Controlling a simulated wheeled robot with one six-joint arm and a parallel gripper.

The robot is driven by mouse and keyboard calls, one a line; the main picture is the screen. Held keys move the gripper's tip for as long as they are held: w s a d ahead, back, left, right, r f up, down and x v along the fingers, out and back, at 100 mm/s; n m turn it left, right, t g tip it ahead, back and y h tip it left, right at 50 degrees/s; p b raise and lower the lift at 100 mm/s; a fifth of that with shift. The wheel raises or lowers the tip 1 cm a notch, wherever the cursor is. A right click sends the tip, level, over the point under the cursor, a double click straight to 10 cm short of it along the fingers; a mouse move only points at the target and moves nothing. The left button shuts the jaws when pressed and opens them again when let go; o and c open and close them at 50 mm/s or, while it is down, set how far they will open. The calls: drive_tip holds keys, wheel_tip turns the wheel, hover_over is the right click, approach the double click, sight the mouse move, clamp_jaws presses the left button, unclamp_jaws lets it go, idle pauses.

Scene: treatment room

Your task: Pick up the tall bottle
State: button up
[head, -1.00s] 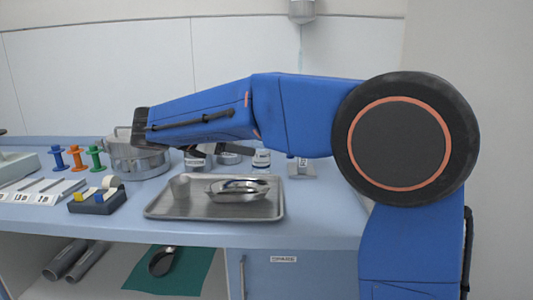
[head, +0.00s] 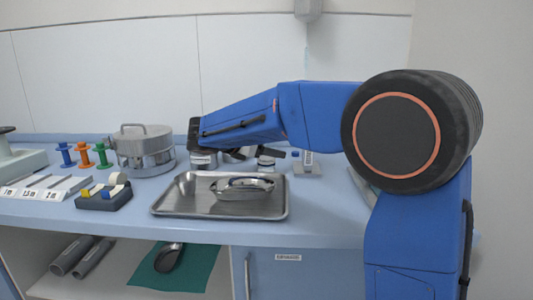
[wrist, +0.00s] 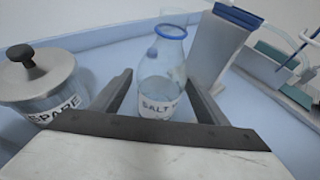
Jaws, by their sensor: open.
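The tall bottle (wrist: 163,68) is clear glass with a blue rim and a label reading SALT. It stands upright on the blue counter in the wrist view. My gripper (wrist: 159,78) is open and empty, with one finger on each side of the bottle in the picture. I cannot tell how far the bottle reaches in between the fingers, and its base is hidden behind the gripper body. In the head view my arm covers most of that area, and I cannot pick out the bottle there.
A lidded jar labelled SPARE (wrist: 42,80) stands close on the left in the wrist view. A grey upright thing with a blue top (wrist: 215,45) is close behind on the right. In the head view, a steel tray (head: 170,207) with a metal dish (head: 243,189) lies in front.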

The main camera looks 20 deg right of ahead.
drive_tip(key=x, duration=0.3)
drive_tip(key=shift+w+d, duration=0.15)
drive_tip(key=c, duration=1.3)
drive_tip(key=shift+r, duration=0.2)
